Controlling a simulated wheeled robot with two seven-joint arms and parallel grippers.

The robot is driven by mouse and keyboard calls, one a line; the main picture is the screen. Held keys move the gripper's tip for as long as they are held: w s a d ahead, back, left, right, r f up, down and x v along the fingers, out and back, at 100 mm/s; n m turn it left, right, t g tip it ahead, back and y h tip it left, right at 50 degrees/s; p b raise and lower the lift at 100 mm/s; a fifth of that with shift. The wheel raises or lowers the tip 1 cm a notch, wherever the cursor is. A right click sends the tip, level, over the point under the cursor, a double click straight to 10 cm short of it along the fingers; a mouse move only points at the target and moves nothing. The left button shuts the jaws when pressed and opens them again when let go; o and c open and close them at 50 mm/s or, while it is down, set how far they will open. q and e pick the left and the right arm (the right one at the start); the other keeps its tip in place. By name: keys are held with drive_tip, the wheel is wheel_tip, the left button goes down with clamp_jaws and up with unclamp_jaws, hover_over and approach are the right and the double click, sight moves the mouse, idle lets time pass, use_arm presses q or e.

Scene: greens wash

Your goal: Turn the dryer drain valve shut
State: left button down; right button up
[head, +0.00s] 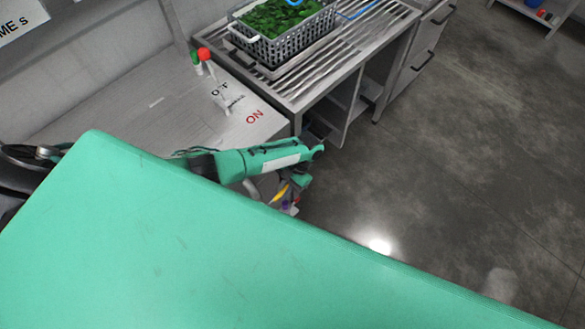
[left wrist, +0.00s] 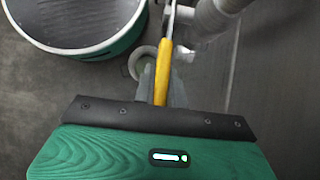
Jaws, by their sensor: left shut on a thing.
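The yellow valve handle (left wrist: 163,75) stands upright in the middle of the left wrist view, next to pale grey piping (left wrist: 212,18). It also shows as a small yellow strip in the head view (head: 279,193). My left gripper (left wrist: 161,88) is shut on this handle, its fingers on the handle's lower part. In the head view my left gripper (head: 292,190) is low beside the bench's front corner, partly hidden by its own arm. A round green-walled vessel with a pale rim (left wrist: 85,50) is at the upper left of the wrist view. My right gripper is not in view.
A grey bench (head: 165,105) carries a red-knobbed lever (head: 204,54) and OFF and ON marks. A grey crate (head: 285,50) of greens stands on a slatted rack (head: 345,50). Grey floor (head: 450,150) is clear at right. The lower head view is largely blocked.

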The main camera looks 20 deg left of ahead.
use_arm(q)
drive_tip(key=shift+f+g+y+b, duration=0.3)
drive_tip(key=shift+f+g+b, duration=0.4)
drive_tip(key=shift+b, duration=0.25)
drive_tip(key=c, duration=1.4)
unclamp_jaws()
drive_tip(key=shift+c, duration=0.2)
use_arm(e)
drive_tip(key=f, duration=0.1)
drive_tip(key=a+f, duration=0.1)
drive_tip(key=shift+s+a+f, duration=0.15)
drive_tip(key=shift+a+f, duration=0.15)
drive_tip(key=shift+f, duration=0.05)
use_arm(q)
drive_tip(key=shift+w+d+r, duration=0.15)
drive_tip(key=shift+w+r, duration=0.2)
drive_tip(key=shift+w, duration=0.05)
drive_tip(key=v, duration=1.2)
drive_tip(key=shift+w+r+b, duration=0.2)
drive_tip(key=shift+w+b, duration=0.15)
drive_tip(key=shift+b, duration=0.05)
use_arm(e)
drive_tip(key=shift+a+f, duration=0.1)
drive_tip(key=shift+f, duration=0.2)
